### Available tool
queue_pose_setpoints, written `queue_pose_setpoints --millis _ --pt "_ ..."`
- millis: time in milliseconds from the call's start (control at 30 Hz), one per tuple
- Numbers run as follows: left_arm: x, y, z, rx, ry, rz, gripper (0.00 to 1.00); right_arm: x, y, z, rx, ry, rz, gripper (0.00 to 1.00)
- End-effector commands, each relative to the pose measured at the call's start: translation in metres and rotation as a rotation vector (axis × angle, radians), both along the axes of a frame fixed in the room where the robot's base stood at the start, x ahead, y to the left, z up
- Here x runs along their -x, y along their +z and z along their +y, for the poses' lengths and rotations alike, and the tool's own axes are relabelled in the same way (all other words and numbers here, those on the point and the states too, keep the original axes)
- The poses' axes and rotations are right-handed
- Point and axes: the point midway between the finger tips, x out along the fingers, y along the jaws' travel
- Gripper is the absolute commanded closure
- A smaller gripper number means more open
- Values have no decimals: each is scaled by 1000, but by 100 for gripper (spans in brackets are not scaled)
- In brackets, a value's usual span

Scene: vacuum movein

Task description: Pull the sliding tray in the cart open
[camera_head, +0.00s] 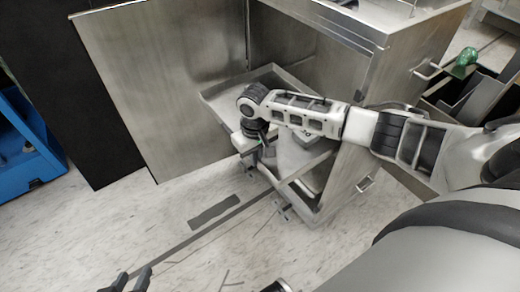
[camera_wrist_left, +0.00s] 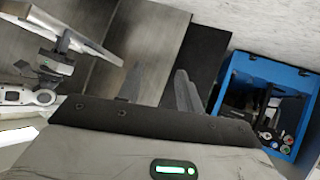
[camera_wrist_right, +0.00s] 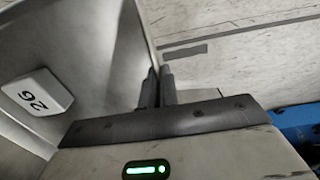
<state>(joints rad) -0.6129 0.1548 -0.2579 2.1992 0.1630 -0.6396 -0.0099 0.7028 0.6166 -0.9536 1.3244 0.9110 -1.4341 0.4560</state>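The metal sliding tray (camera_head: 216,98) sits at the open front of the steel cart (camera_head: 405,50), tilted in the head view, its near part outside the cart. My right gripper (camera_head: 262,158) reaches across to the tray's front rim. In the right wrist view its fingers (camera_wrist_right: 158,86) are close together with the tray's thin rim (camera_wrist_right: 139,35) between them. A white piece marked 26 (camera_wrist_right: 38,92) lies inside the tray. My right arm hides part of the tray in the head view. My left gripper (camera_head: 131,280) is open and empty, low over the floor; its fingers are apart in the left wrist view (camera_wrist_left: 160,88).
A large steel panel (camera_head: 165,90) stands at the cart's left, with a black panel (camera_head: 50,90) beside it. A blue bin (camera_head: 25,140) is at the far left. A green object (camera_head: 465,58) lies at the right. The floor in front is mostly clear.

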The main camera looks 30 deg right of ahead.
Motion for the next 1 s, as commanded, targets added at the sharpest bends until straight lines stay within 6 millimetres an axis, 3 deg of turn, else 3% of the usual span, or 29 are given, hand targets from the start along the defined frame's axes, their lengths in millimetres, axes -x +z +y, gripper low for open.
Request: queue_pose_setpoints --millis 133,200,233,567,767,1000 --pt "0 0 0 1 1 -1 64 -1 1 0 -1 0 -5 100" --pt "-1 0 0 1 1 -2 64 -1 1 0 -1 0 -5 78" --pt "-1 0 0 1 1 -2 64 -1 1 0 -1 0 -5 75" --pt "-2 4 -2 5 -3 -9 64 -1 4 0 -1 0 -3 75" --pt "-6 25 -1 3 4 -42 64 -1 36 0 -1 1 -4 75" --pt "-1 59 9 -4 33 -101 64 -1 96 0 -2 2 -7 75"
